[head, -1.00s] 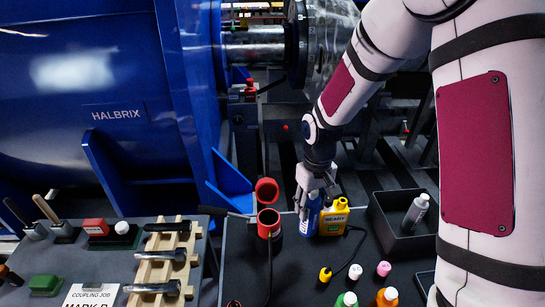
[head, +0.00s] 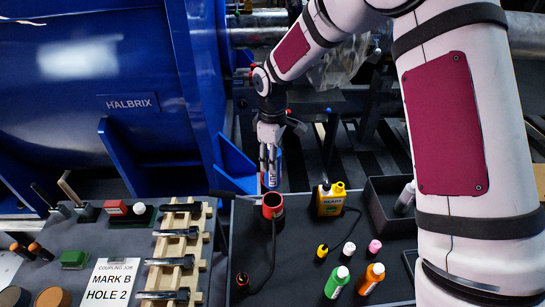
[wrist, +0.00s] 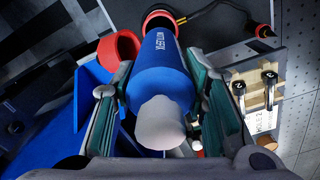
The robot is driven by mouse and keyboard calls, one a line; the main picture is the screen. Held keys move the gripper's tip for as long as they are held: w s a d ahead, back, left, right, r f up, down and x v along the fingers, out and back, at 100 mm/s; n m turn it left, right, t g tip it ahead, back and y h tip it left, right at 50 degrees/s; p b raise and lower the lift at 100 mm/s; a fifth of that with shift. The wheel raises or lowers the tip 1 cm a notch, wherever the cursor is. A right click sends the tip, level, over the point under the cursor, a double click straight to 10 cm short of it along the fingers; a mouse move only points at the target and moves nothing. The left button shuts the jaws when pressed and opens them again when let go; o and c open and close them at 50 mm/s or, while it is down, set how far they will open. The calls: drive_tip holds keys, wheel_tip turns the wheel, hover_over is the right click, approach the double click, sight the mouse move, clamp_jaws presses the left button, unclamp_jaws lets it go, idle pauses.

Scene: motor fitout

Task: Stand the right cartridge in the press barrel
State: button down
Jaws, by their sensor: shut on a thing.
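The blue cartridge (head: 270,178) with a white tip is held upright in my gripper (head: 269,160). In the wrist view the cartridge (wrist: 160,65) lies between the two fingers of my gripper (wrist: 160,92), its white tip toward the camera. The press barrel (head: 273,209) has a red rim and stands on the dark bench, just below the cartridge's lower end. In the wrist view the cartridge's far end overlaps the barrel's red rim (wrist: 160,15). I cannot tell whether it has entered. A second red ring (wrist: 118,50) sits beside the cartridge there.
A yellow unit marked READY (head: 330,200) stands right of the barrel with a black cable. A dark bin (head: 385,215) holds a grey bottle. Green (head: 336,283) and orange (head: 371,279) bottles stand in front.

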drive_tip(key=shift+f, duration=0.1)
drive_tip(key=shift+f+b, duration=1.2)
drive_tip(key=shift+f, duration=1.6)
drive_tip(key=shift+f+b, duration=2.8)
drive_tip(key=shift+f, duration=2.55)
drive_tip(key=c, duration=0.9)
unclamp_jaws()
drive_tip(key=shift+r, duration=0.1)
drive_tip(key=shift+o, duration=0.2)
